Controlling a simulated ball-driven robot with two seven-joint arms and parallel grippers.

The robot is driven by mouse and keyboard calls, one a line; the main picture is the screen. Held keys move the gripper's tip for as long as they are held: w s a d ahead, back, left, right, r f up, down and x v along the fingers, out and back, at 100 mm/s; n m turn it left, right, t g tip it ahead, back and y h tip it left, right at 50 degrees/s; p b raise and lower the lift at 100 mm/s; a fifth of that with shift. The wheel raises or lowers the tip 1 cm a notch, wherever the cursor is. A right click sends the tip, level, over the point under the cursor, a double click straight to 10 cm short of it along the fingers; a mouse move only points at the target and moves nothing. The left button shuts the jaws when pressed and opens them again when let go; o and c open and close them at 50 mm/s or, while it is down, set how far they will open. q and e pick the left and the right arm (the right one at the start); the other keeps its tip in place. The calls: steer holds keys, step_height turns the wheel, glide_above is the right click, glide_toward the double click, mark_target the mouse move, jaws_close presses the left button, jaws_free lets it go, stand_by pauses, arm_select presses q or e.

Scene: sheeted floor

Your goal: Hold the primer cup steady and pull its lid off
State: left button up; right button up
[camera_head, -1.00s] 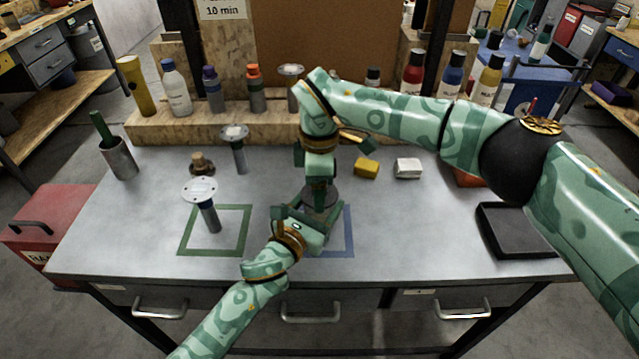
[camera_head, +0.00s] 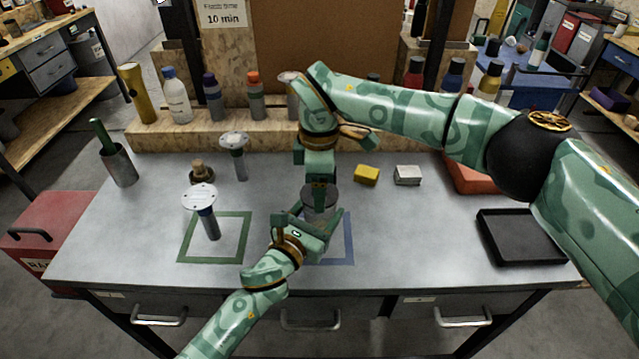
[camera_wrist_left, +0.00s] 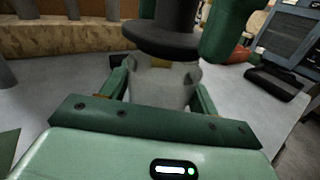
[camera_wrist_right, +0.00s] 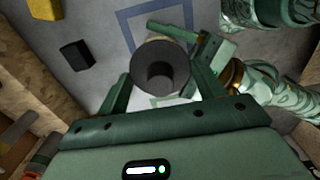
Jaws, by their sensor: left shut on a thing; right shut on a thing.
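The primer cup (camera_wrist_left: 160,88) is a pale grey tapered cup, standing over the blue square at the table's front middle. My left gripper (camera_head: 318,222) is shut on its sides from the front. The dark grey round lid (camera_wrist_right: 160,75) has a central knob and also shows in the left wrist view (camera_wrist_left: 160,42). My right gripper (camera_head: 319,185) comes from above and is shut on the lid, with its fingers around the knob. In the left wrist view the lid appears just above the cup's rim, with a light tan strip between them. The head view partly hides the cup.
A blue square outline (camera_head: 349,250) lies under the cup, a green one (camera_head: 183,250) to its left. A white-topped tool (camera_head: 207,215) stands in the green square. Yellow (camera_head: 367,175) and white (camera_head: 408,175) blocks lie behind right. A black tray (camera_head: 520,240) is at right.

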steer(key=shift+r, duration=2)
arm_select(q)
steer(key=o, duration=1.5)
steer(key=shift+c, duration=0.2)
steer(key=p+v, duration=0.1)
steer(key=v, duration=1.1)
arm_select(e)
steer(key=shift+r, duration=0.65)
